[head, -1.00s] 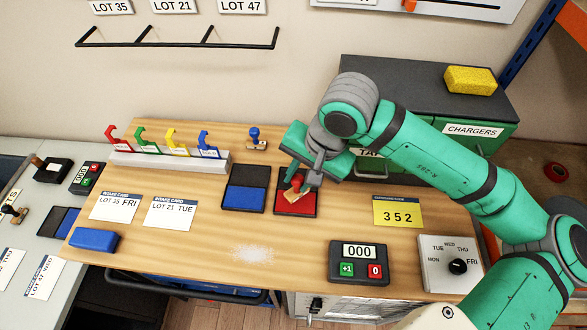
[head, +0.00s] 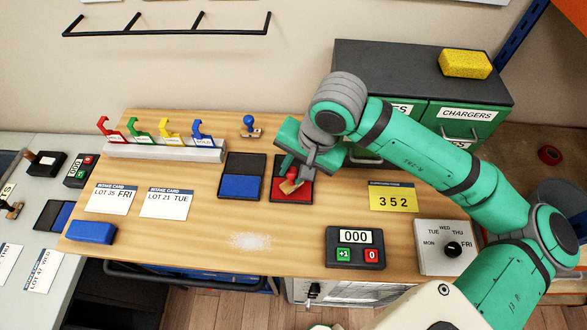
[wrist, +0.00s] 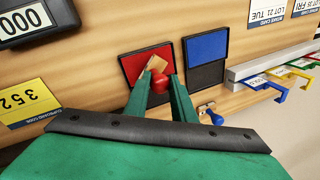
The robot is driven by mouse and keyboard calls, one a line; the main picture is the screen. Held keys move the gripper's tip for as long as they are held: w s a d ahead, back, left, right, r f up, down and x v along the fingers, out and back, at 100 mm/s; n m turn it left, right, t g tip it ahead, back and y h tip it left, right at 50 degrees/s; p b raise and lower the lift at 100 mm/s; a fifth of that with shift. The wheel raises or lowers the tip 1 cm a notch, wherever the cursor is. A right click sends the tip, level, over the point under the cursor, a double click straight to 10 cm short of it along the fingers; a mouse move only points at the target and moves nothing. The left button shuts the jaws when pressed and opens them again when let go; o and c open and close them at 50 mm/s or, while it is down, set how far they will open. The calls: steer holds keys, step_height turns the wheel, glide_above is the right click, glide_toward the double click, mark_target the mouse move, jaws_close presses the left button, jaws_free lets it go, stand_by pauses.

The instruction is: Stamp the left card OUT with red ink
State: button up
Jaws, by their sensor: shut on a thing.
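The left intake card (head: 111,201) reads LOT 35 FRI and lies on the wooden bench at the left. The other card (head: 166,205), LOT 21 TUE, lies to its right. My gripper (head: 296,178) is shut on a stamp with a red knob (wrist: 160,81) and a wooden base (head: 290,186). The stamp is over the red ink pad (head: 298,195); it also shows in the wrist view (wrist: 131,66). Whether the stamp's face touches the ink, I cannot tell. No OUT mark is visible on either card.
The blue ink pad (head: 240,187) lies left of the red one. A blue-knobbed stamp (head: 250,127) stands behind. A counter (head: 355,247), yellow code card (head: 393,197), day dial (head: 447,246) and blue block (head: 91,232) sit around. White powder (head: 249,241) lies on the bench front.

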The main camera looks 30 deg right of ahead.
steer(key=shift+f, duration=0.5)
stand_by(1.1)
steer(key=shift+r, duration=3.5)
steer(key=shift+a, duration=0.1)
